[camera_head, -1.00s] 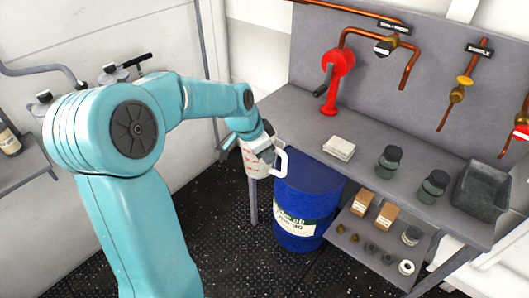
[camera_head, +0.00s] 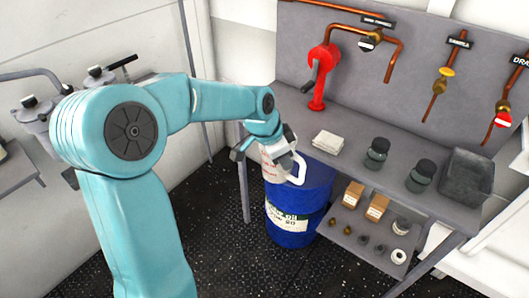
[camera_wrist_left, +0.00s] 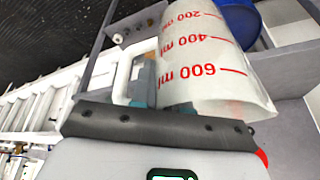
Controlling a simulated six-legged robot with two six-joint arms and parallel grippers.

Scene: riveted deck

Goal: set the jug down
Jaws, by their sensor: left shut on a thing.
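The jug (camera_head: 269,168) is a pale, translucent measuring jug with red marks and a white handle (camera_head: 297,171). My left gripper (camera_head: 273,150) is shut on it and partly hides it in the head view. The jug appears in front of the top of the blue oil drum (camera_head: 293,210), near the workbench's left end; I cannot tell its height above the drum. In the left wrist view the jug (camera_wrist_left: 205,60) fills the upper middle, with its 200, 400 and 600 ml marks readable. My right gripper is not in view.
The workbench (camera_head: 285,112) carries a red hand pump (camera_head: 318,75), a white cloth stack (camera_head: 328,142), two dark jars (camera_head: 377,153) and a grey tray (camera_head: 466,175). Its lower shelf holds small boxes (camera_head: 376,207) and fittings. Bare bench top lies around the pump and cloth.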

